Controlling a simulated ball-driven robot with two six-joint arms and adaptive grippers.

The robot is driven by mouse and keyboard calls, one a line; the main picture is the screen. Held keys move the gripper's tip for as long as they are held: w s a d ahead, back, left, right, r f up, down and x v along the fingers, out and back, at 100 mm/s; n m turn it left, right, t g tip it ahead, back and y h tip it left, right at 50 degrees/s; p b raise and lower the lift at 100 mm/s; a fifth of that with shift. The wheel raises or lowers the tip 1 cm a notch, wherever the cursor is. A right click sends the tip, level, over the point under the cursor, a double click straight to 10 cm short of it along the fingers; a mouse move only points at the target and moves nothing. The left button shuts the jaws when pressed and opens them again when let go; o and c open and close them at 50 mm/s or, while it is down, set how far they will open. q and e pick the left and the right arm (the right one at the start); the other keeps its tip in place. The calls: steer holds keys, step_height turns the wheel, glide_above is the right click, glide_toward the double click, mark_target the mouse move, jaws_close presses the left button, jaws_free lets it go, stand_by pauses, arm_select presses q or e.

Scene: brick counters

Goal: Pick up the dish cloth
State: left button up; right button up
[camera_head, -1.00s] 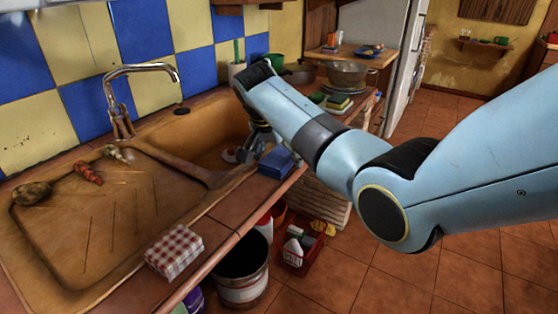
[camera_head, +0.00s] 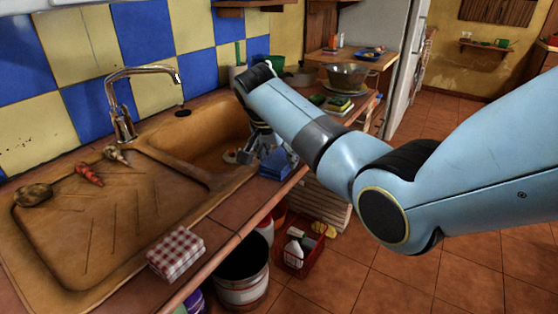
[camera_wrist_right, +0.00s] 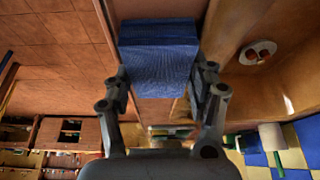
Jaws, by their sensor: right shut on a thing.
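A folded blue cloth (camera_head: 277,167) lies on the tiled counter at the right front edge of the sink. My right gripper (camera_head: 264,152) reaches down to it and is shut on it. In the right wrist view the blue cloth (camera_wrist_right: 158,45) sits between the two fingers of the right gripper (camera_wrist_right: 160,84). Its upper layer appears bunched up in the head view. A second folded cloth, red and white checked (camera_head: 175,253), lies on the counter's front edge at lower left, apart from the gripper. My left gripper is not in view.
The brown sink (camera_head: 208,143) and its drainboard (camera_head: 118,225) are left of my right gripper, under a tall tap (camera_head: 121,105). A bucket (camera_head: 241,280) and a red crate (camera_head: 298,258) stand below. A bowl (camera_head: 346,75) stands beyond.

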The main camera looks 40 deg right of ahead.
mark_target(284, 154)
steer(key=shift+s+f, duration=0.2)
step_height(284, 154, up, 5)
steer(key=shift+w+d+f, duration=0.1)
steer(key=shift+w, duration=0.05)
steer(key=s+d+r, duration=0.2)
steer(key=s, duration=0.1)
steer(key=s+d+r, duration=0.2)
steer(key=s, duration=0.1)
steer(key=s+d+r, duration=0.2)
steer(key=s+d, duration=0.1)
steer(key=shift+d+r+p, duration=0.1)
steer(key=shift+r+p, duration=0.3)
